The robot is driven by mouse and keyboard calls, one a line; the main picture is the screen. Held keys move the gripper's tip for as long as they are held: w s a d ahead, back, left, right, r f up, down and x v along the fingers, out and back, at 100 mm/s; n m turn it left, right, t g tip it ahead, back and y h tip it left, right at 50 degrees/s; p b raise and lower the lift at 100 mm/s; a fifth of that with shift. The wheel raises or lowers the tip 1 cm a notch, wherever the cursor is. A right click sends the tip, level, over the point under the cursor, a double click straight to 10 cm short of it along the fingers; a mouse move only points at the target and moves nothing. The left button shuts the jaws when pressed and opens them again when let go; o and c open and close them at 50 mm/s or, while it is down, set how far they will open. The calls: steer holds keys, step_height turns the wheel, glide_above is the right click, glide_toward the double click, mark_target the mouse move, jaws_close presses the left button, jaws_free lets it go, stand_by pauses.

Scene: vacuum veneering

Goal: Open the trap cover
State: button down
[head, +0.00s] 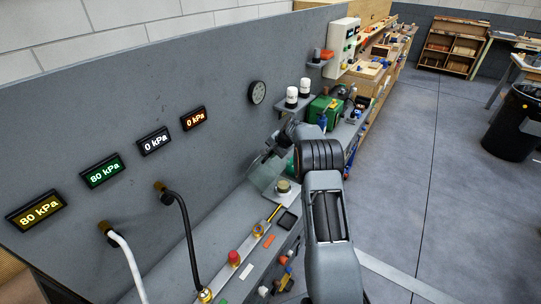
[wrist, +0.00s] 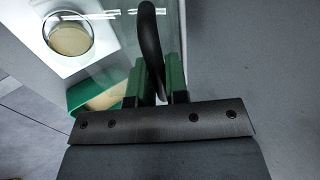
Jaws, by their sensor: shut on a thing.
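The trap cover is a clear, see-through panel (head: 264,174) on the bench by the grey wall; it also shows in the wrist view (wrist: 112,45). A black curved handle (wrist: 150,36) stands at its edge. My gripper (wrist: 164,82) is shut on this handle, which runs between its green finger pads. In the head view my gripper (head: 272,150) is small and partly hidden by my arm. A round glass jar with a tan disc (wrist: 68,38) sits on a white base next to the panel. I cannot tell the panel's exact angle.
Pressure displays (head: 103,171) and a dial (head: 257,92) are on the wall. White (head: 126,262) and black (head: 186,235) hoses, a red knob (head: 234,257) and a green box (head: 324,110) are along the bench. The floor to the right is clear up to a black bin (head: 512,125).

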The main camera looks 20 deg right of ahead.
steer(key=shift+w+a+f, duration=0.1)
steer(key=shift+w+a, duration=0.55)
steer(key=shift+w, duration=0.25)
steer(key=c, duration=1.1)
jaws_free()
steer(key=shift+a, duration=0.1)
steer(key=shift+c, duration=0.2)
steer(key=shift+b, duration=0.3)
steer(key=b+v, duration=0.2)
steer(key=v, duration=1.1)
steer(key=shift+r, duration=0.4)
